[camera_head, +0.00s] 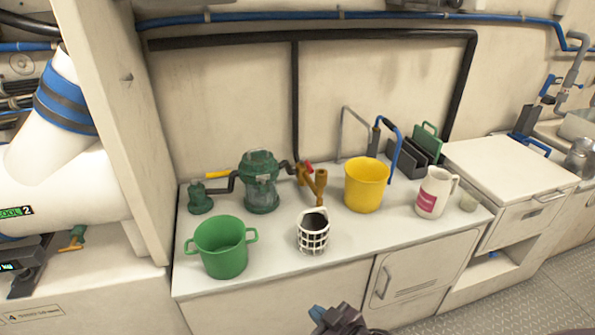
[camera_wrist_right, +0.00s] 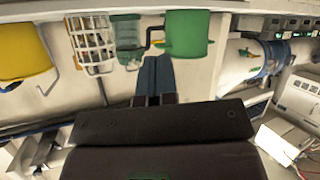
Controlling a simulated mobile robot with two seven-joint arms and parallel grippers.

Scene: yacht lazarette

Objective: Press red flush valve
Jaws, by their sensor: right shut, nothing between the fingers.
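The red flush valve (camera_head: 309,168) is a small red handle on the brass fitting (camera_head: 320,186) at the back of the white counter, right of the green strainer (camera_head: 261,184). My right gripper (camera_head: 320,314) shows at the bottom of the head view, in front of the counter and well apart from the valve. In the right wrist view its fingers (camera_wrist_right: 155,76) are together with nothing between them. I cannot make out the red handle in that view. My left gripper is not in view.
On the counter (camera_head: 275,268) stand a green pot (camera_head: 221,247), a white wire basket (camera_head: 313,234), a yellow bucket (camera_head: 366,184) and a white jug (camera_head: 435,192). The basket stands in front of the brass fitting. Black pipes (camera_head: 296,100) run along the wall.

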